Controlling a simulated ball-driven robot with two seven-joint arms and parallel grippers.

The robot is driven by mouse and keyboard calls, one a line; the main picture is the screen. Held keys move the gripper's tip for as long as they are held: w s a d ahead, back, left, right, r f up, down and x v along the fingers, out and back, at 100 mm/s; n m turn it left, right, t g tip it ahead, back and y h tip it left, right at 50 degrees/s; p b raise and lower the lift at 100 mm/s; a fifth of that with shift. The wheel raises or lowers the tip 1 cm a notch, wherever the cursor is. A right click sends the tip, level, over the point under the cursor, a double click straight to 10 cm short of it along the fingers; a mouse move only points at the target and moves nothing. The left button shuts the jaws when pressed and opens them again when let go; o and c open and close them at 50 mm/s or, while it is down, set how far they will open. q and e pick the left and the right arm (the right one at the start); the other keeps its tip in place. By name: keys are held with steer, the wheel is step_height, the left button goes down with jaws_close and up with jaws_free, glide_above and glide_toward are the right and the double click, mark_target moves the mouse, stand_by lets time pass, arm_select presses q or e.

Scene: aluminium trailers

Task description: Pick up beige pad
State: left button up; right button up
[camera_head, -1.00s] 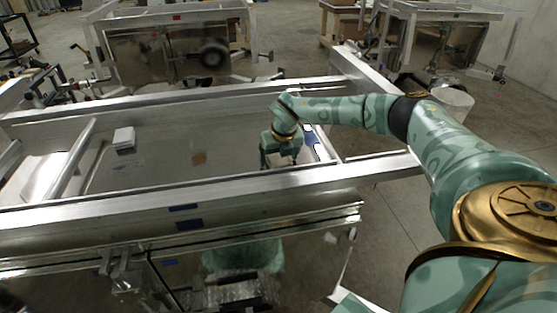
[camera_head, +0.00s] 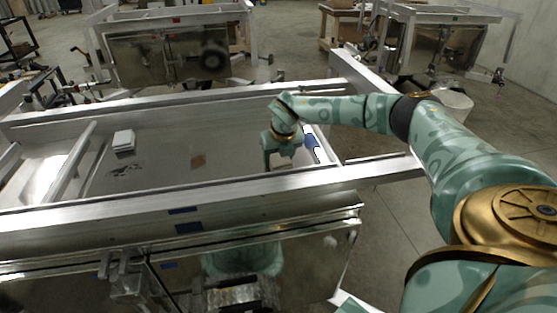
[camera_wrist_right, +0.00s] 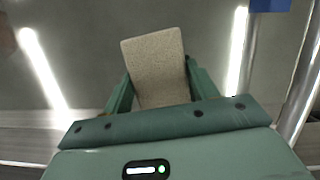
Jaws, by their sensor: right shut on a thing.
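The beige pad (camera_wrist_right: 157,65) shows in the right wrist view as a flat, rough-textured rectangular piece, slightly tilted. My right gripper (camera_wrist_right: 161,86) is shut on it, with one green finger along each side edge. In the head view my right gripper (camera_head: 277,160) points down inside the aluminium trailer frame (camera_head: 200,194), behind its near rail. I cannot make out the pad there; the gripper and rail probably hide it. My left gripper is not in view.
A white block (camera_head: 124,140) sits on the trailer's shiny panel at left, and a small brown patch (camera_head: 198,161) lies mid-panel. A blue-and-white item (camera_head: 312,147) is just right of my gripper. Metal rails surround the panel.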

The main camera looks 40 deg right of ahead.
mark_target(277, 155)
steer(key=v, duration=0.3)
steer(key=shift+w+r, duration=0.3)
steer(key=s+a+r, duration=0.4)
steer(key=s, duration=0.1)
steer(key=s+a+r, duration=0.5)
steer(key=shift+a, duration=0.2)
steer(key=shift+w, duration=0.1)
steer(key=shift+o, duration=1.2)
steer(key=shift+c, duration=0.8)
